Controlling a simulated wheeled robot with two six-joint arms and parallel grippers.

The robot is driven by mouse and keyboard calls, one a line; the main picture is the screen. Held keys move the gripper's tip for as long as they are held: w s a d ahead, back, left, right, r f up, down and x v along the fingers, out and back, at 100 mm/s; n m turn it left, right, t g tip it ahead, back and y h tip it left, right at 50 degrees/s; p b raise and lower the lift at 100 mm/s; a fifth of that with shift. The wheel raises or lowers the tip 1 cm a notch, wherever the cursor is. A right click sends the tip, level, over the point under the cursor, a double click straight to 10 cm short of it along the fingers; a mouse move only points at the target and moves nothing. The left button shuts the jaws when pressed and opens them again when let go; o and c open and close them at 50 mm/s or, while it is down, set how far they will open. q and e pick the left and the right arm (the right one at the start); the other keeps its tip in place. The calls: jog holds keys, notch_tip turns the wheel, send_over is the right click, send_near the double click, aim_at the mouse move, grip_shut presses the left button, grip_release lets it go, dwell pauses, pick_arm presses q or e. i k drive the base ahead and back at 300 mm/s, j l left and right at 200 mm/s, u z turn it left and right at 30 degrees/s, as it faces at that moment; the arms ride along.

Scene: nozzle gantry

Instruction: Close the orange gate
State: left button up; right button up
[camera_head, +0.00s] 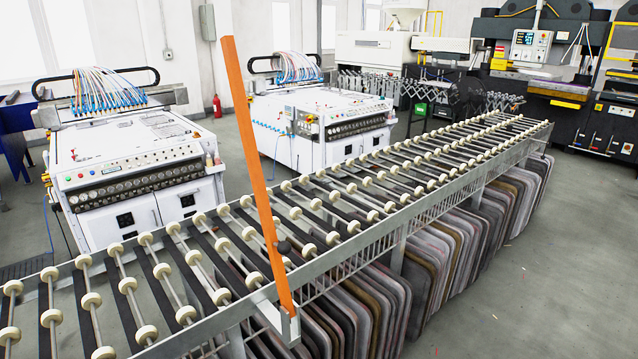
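The orange gate (252,150) is a long flat bar beside the roller conveyor (392,212). It stands raised, leaning slightly to the left, with its top end high above the rollers. Its lower end meets a grey metal bracket (290,326) on the conveyor's near side rail. Neither of my grippers is in view.
Several grey and brown panels (470,235) stand under the conveyor. Two white machines (130,160) with hoses stand behind it. A red fire extinguisher (217,106) is by the wall. Grey floor (540,285) is clear at the right.

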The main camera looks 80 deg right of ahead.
aim_at(275, 249)
jog(key=z, duration=2.3)
